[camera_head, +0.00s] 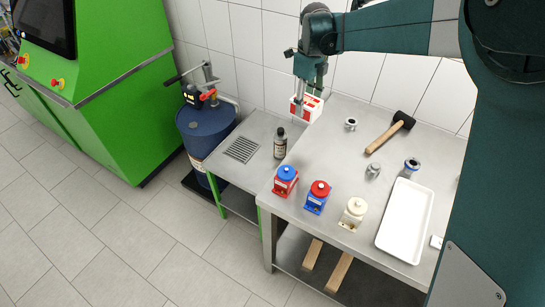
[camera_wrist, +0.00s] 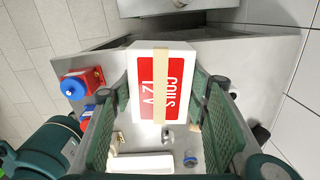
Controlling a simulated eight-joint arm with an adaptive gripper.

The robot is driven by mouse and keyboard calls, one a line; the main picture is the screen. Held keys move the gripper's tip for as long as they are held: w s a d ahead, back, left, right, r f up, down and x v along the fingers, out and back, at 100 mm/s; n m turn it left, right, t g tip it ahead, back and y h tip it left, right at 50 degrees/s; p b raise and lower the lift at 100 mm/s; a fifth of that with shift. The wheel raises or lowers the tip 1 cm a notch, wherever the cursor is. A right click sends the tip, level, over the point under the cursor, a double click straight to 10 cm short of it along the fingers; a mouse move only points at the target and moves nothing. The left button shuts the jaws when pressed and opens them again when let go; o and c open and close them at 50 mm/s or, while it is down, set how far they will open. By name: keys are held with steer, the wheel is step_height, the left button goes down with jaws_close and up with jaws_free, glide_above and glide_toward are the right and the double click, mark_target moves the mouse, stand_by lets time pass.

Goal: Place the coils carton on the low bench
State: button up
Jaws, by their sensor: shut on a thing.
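The coils carton (camera_head: 308,108) is a small white box with red panels. In the wrist view the carton (camera_wrist: 147,85) shows its red label reading "COILS" and a tan tape strip across it. My gripper (camera_head: 302,92) is shut on it, with a green finger on each side in the wrist view (camera_wrist: 166,100). The carton is held up near the back left corner of the taller bench; its exact height is hard to tell. The low bench (camera_head: 258,124) stands left of the taller bench, with a grate (camera_head: 241,150) and a dark bottle (camera_head: 280,142) on it.
The taller bench (camera_head: 330,130) carries red, blue and cream pumps (camera_head: 352,213), a mallet (camera_head: 390,132), metal fittings (camera_head: 373,170) and a white tray (camera_head: 405,219). A blue drum (camera_head: 205,130) stands left of the low bench. The low bench's back part looks clear.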

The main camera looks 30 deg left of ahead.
steer(key=s+a+n+b, duration=0.1)
steer(key=s+a+b, duration=0.15)
steer(key=a, duration=0.75)
steer(key=s+a+b, duration=0.2)
steer(key=a+b, duration=0.2)
steer(key=a, duration=0.6)
step_height(320, 180, down, 33)
steer(key=shift+s+d+r, duration=0.15)
steer(key=shift+d+r, duration=0.05)
steer(key=shift+d, duration=0.1)
steer(key=shift+f+b, duration=0.65)
steer(key=shift+f, duration=2.45)
steer(key=shift+f+b, duration=0.35)
steer(key=shift+f, duration=1.55)
steer(key=shift+f, duration=0.15)
steer(key=o, duration=1.2)
steer(key=shift+c, duration=0.2)
